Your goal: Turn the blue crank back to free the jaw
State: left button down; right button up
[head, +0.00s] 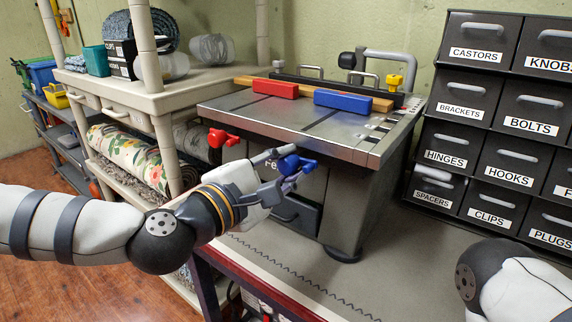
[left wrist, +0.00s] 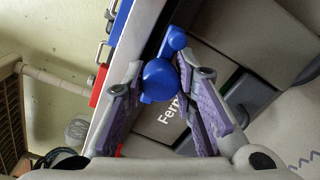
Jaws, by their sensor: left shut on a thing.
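The blue crank (head: 296,163) is on the front of a grey metal bench machine, just under its top. My left gripper (head: 283,172) reaches it from the left and is shut on it. In the left wrist view the blue crank (left wrist: 160,80) sits between the two purple-lined fingers (left wrist: 163,98). A blue jaw block (head: 343,101) and a red jaw block (head: 275,89) lie on the machine top (head: 300,120), against a wooden board (head: 318,91). I cannot tell how tightly the blue jaw presses. My right gripper is out of view.
A red crank (head: 222,138) sticks out left of the blue one. A beige shelf (head: 185,92) stands at left, labelled drawers (head: 476,99) at right. The grey bench mat (head: 390,270) is clear in front. My right forearm is at the lower right.

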pick_arm(q)
jog(key=shift+s+d+f, duration=0.1)
jog(key=c, duration=1.3)
grip_release()
jog(key=v, duration=0.7)
jog(key=shift+s, duration=0.15)
